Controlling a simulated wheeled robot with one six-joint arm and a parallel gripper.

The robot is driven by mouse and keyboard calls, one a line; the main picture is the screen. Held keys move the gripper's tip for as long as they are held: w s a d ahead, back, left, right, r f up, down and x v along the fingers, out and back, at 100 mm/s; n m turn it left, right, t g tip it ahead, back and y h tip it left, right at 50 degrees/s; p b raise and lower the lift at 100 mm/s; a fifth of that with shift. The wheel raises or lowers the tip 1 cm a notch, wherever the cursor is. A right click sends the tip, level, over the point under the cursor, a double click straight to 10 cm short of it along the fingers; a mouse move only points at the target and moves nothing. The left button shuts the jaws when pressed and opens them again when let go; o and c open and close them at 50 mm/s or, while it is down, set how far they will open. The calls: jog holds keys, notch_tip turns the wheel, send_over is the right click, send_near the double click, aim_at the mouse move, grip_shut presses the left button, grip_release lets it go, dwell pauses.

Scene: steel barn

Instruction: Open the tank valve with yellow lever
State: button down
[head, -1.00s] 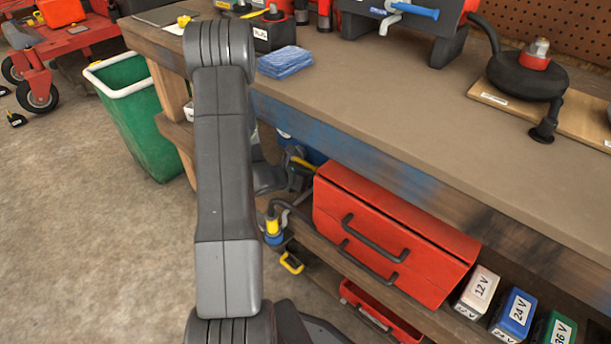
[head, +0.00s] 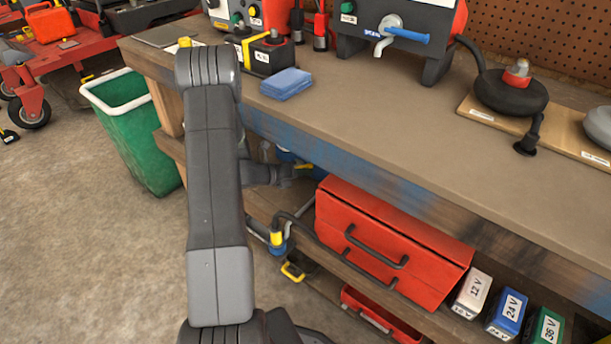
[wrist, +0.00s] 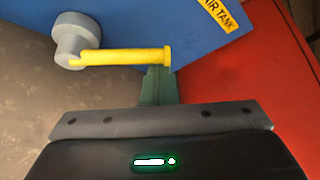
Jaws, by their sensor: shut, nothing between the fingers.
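The yellow lever (wrist: 120,57) lies level across the wrist view, running right from a round grey valve body (wrist: 76,38). Behind it is the blue tank (wrist: 200,38) with a yellow "AIR TANK" label (wrist: 217,14). My gripper (wrist: 157,72) is shut and empty, with its narrow green-grey tip at the lever's right end. The tip touches the lever or is very near it; I cannot tell which. In the head view a bit of the yellow lever (head: 304,166) shows under the bench, while my arm and the bench hide most of the tank.
The wooden bench (head: 400,120) overhangs the tank. A red toolbox (head: 385,245) stands on the lower shelf to its right, with labelled battery boxes (head: 510,315) beyond. A green bin (head: 135,130) stands to the left. The floor (head: 90,250) at left is open.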

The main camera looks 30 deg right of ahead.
jog(key=shift+w+r, duration=0.25)
jog(key=shift+r, duration=0.15)
jog(key=w+a+r+n+g+h+b, duration=0.2)
jog(key=w+n+h+b, duration=0.1)
jog(key=w+n, duration=0.2)
jog(key=shift+w+a+r+n+b, duration=0.2)
jog(key=shift+w+r+n+b, duration=0.1)
jog(key=shift+r, duration=0.1)
jog(key=shift+a, duration=0.15)
dwell(0.5)
